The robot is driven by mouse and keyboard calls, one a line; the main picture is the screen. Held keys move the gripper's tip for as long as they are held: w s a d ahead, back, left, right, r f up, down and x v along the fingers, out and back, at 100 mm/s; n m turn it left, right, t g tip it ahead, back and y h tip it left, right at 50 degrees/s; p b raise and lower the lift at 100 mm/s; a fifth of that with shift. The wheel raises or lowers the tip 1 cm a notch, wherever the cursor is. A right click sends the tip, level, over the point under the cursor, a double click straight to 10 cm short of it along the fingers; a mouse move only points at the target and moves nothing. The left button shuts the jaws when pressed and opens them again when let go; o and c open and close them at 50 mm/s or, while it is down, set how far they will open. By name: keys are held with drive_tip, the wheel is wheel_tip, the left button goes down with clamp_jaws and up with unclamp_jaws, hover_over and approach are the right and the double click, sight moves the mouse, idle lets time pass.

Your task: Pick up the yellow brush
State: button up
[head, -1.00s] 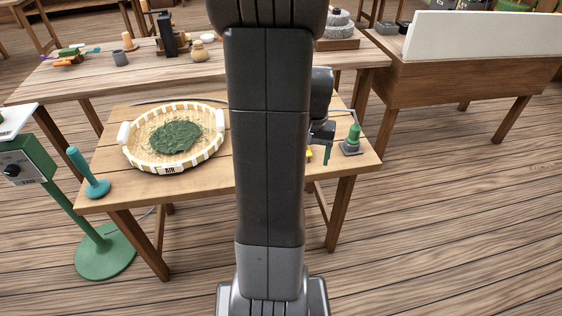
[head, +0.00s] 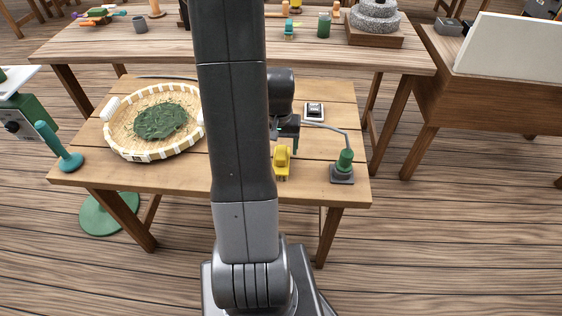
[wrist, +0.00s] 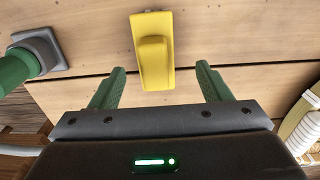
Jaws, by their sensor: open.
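The yellow brush (head: 282,161) lies on the near wooden table, just right of my arm in the head view. In the wrist view the yellow brush (wrist: 153,52) is at the top middle, ahead of and between the fingers. My gripper (wrist: 160,85) is open, with a green finger on each side and nothing held. In the head view my arm hides most of the gripper and some of the table around the brush.
A round basket of green leaves (head: 110,145) sits left on the near table (head: 180,180). A teal-handled tool (head: 58,147) stands at its left corner. A green-knobbed device (head: 343,168) is at the right; a switch box (head: 314,111) is behind. A long table stands beyond.

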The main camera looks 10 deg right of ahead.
sight(281, 152)
drive_tip(key=shift+s+d+f, duration=0.1)
drive_tip(key=shift+d+f, duration=0.05)
drive_tip(key=shift+f, duration=1.2)
drive_tip(key=shift+d+f, duration=0.15)
drive_tip(key=shift+f, duration=1.15)
drive_tip(key=c, duration=1.1)
drive_tip(key=shift+r, duration=5)
